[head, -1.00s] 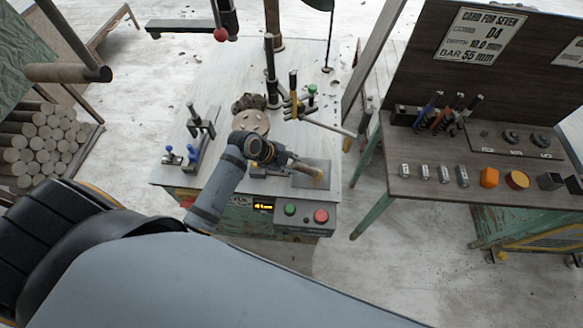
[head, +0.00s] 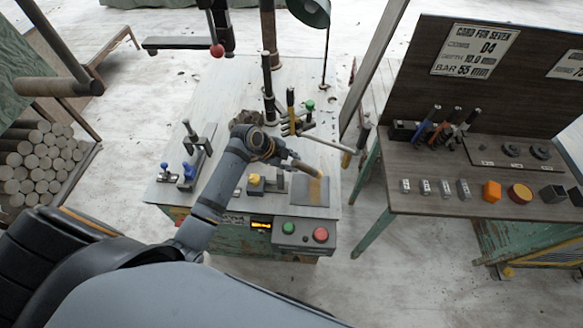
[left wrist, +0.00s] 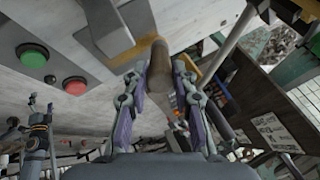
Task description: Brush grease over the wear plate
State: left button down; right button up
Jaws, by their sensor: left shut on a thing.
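My left gripper (head: 284,158) is shut on the wooden handle of the brush (head: 304,168). In the left wrist view, the gripper (left wrist: 161,72) has its two purple-padded fingers on either side of the brown brush handle (left wrist: 157,68). The grey wear plate (head: 298,191) lies flat near the front right of the bench. The brush tip is over the plate's back part. A yellow-brown band shows on the plate below the tip; I cannot tell whether all of it is grease or part is bristles. Contact between brush and plate is unclear. My right gripper is not in view.
A block with a yellow top (head: 254,180) stands left of the plate. Green and red buttons (head: 304,232) are on the bench front. Blue-handled clamps (head: 189,171), an upright yellow-handled tool (head: 290,98) and a lamp (head: 312,12) stand around. A side table (head: 440,205) is at right.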

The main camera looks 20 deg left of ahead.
pick_arm(q)
jog(key=shift+w+d+r, duration=0.1)
jog(key=shift+w+d, duration=0.15)
jog(key=shift+d, duration=0.5)
jog(key=shift+s+d+p, duration=0.3)
jog(key=shift+s+p, duration=0.4)
jog(key=shift+s, duration=0.3)
jog(key=shift+s+d+p, duration=0.25)
jog(key=shift+s+p, duration=0.4)
jog(key=shift+s, duration=0.35)
jog(key=s+d+p, duration=0.2)
jog(key=s+p, duration=0.2)
jog(key=s, duration=0.3)
jog(key=shift+s+d, duration=0.15)
jog(key=shift+s, duration=0.25)
